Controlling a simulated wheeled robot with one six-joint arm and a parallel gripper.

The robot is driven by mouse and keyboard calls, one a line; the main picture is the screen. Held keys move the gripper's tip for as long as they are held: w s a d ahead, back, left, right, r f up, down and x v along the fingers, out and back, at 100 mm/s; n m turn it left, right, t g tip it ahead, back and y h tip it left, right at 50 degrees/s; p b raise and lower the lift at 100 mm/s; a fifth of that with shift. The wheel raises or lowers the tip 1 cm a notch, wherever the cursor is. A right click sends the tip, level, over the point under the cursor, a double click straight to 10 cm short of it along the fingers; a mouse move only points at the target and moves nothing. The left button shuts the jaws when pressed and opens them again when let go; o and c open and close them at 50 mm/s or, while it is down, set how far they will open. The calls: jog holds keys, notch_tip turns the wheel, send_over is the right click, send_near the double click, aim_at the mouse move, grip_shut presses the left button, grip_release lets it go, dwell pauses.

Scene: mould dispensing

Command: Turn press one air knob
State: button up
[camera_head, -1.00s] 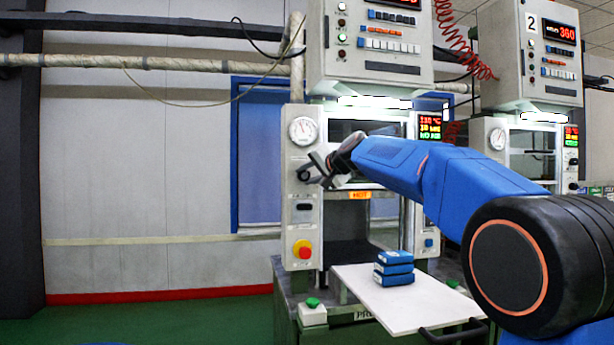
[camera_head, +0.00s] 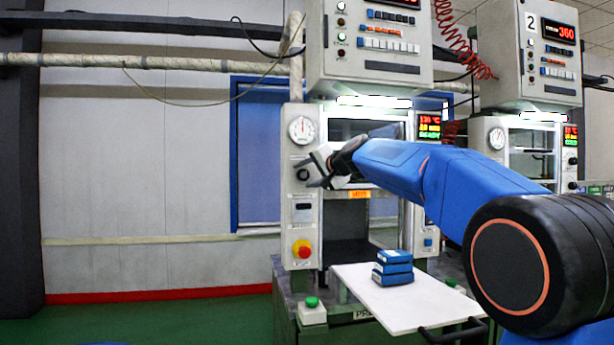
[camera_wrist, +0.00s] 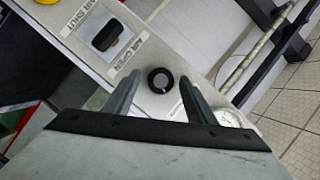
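The air knob is a round black knob with a pale mark on its rim. In the head view the knob (camera_head: 303,174) is on the press's left front panel, below the gauge. In the wrist view the knob (camera_wrist: 159,79) lies between my fingers, with a gap on each side. My gripper (camera_head: 314,171) is open and empty in front of the panel; in the wrist view its two fingers (camera_wrist: 160,86) are spread either side of the knob. How far the tips stand off the panel is hard to tell. Labels reading AIR OPEN and AIR SHUT show beside a black rocker switch (camera_wrist: 106,35).
A round gauge (camera_head: 302,129) is above the knob, and a red emergency button (camera_head: 302,249) is below. A white shelf (camera_head: 440,299) holds stacked blue blocks (camera_head: 393,267). A second press (camera_head: 497,139) stands to the right. Open wall is to the left.

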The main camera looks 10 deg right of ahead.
jog(key=shift+s, duration=0.1)
jog(key=v, duration=1.7)
jog(key=shift+s, duration=0.1)
jog(key=s+a+f+n+g+h, duration=0.1)
jog(key=s+a+f+n+g, duration=0.15)
jog(key=s+f, duration=0.8)
jog(key=s+a+f+n+g+h, duration=0.1)
jog(key=s+f+g, duration=0.2)
jog(key=s+f, duration=0.7)
jog(key=s+d+f+n+g+h, duration=0.1)
jog(key=s+d+f+n+g, duration=0.1)
jog(key=s+f, duration=0.8)
jog(key=s+d+f+n+g+h, duration=0.2)
jog(key=s+f, duration=0.7)
jog(key=f, duration=1)
jog(key=shift+s+f, duration=0.4)
jog(key=shift+g, duration=0.25)
